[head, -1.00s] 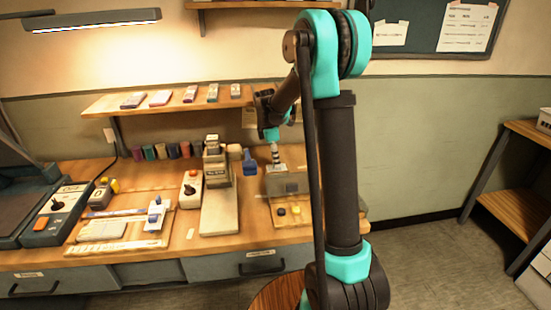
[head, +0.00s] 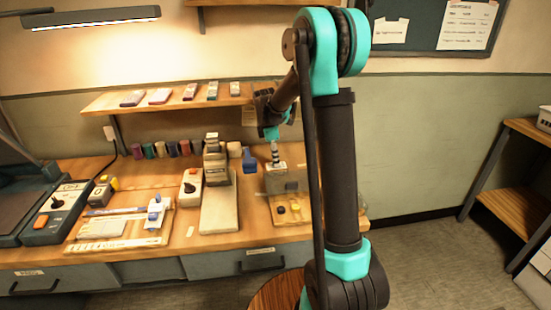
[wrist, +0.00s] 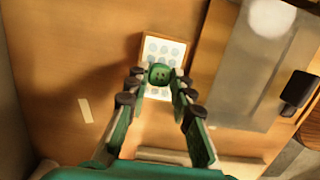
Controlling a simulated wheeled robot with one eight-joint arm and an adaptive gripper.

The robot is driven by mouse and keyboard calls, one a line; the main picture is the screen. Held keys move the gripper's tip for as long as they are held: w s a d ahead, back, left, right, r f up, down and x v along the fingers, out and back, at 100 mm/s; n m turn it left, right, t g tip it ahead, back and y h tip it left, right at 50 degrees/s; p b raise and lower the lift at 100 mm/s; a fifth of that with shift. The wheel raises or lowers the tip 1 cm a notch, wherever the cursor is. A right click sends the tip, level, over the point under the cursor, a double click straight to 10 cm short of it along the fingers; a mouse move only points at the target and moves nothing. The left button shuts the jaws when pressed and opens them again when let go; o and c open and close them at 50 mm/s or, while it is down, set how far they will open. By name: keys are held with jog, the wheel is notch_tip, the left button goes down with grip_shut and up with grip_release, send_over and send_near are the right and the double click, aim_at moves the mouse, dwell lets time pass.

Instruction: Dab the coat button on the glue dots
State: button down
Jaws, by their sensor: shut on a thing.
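The coat button (wrist: 159,73) is green and round with small holes, and it sits between the fingertips of my gripper (wrist: 159,80) in the wrist view. My gripper is shut on it. Behind the button lies a pale card with rows of bluish glue dots (wrist: 165,50), partly hidden by the button and fingers. I cannot tell whether the button touches the dots. In the head view my gripper (head: 275,152) is small, pointing down above a grey block (head: 284,182) at the bench's right end. The button cannot be made out there.
A shelf (head: 160,98) runs along the wall behind. A yellow disc (head: 295,207) lies in front of the block.

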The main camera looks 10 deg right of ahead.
jog(key=shift+f, duration=0.35)
dwell(1.1)
jog(key=shift+r, duration=0.1)
jog(key=shift+r, duration=3)
jog(key=shift+w+r, duration=0.15)
jog(key=shift+r, duration=0.25)
